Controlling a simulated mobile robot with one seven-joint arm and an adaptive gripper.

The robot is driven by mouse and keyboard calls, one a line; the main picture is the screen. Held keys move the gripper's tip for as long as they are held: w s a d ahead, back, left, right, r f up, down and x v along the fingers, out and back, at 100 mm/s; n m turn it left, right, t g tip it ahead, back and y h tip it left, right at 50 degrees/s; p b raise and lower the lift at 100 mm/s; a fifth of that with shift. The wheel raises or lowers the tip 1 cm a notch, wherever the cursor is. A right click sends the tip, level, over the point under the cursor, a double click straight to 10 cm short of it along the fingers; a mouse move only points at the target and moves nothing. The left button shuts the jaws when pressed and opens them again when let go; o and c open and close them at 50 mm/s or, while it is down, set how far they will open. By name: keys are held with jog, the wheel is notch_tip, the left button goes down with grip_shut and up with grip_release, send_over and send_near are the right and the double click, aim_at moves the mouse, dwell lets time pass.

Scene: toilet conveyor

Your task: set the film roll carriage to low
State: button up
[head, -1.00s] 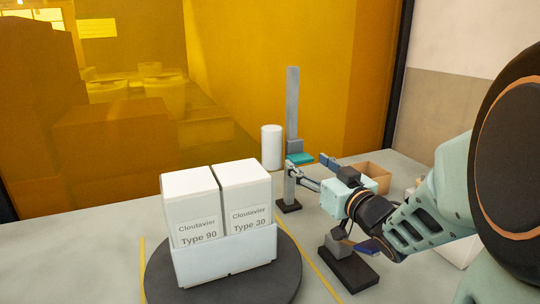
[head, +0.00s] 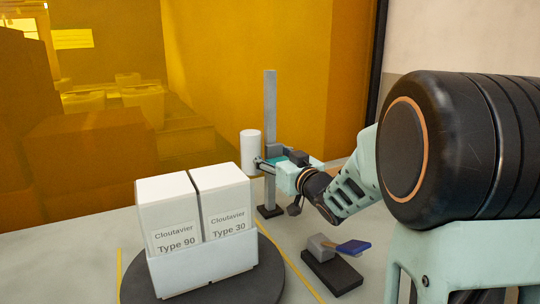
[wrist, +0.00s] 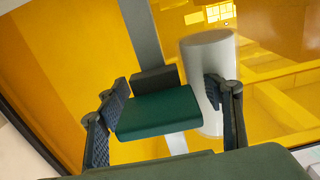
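The film roll carriage is a grey slider (head: 273,149) with a teal plate, about midway up a tall grey post (head: 270,100). In the wrist view the teal plate (wrist: 158,112) lies between my fingers, with the post (wrist: 142,35) rising behind it. My gripper (head: 276,162) is at carriage height in front of the post. In the wrist view my gripper (wrist: 165,93) is open, one finger on each side of the plate. The left finger is very close to the plate's edge; I cannot tell whether it touches. The right finger stands apart.
A white cylinder (head: 250,153) stands behind the post. A white bin with two Cloutavier boxes (head: 197,218) sits on a dark round turntable (head: 262,284) at front left. A grey block with a blue-handled lever (head: 352,247) is on the right. Amber panels close off the back.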

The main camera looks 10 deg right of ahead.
aim_at(272, 136)
grip_shut()
jog(key=shift+f, duration=0.1)
dwell(0.3)
notch_tip(272, 136, down, 5)
jog(key=b, duration=0.3)
jog(key=shift+o, duration=0.4)
grip_release()
jog(key=shift+r, duration=0.25)
jog(key=shift+r, duration=0.1)
notch_tip(272, 136, up, 10)
jog(key=shift+f, duration=0.1)
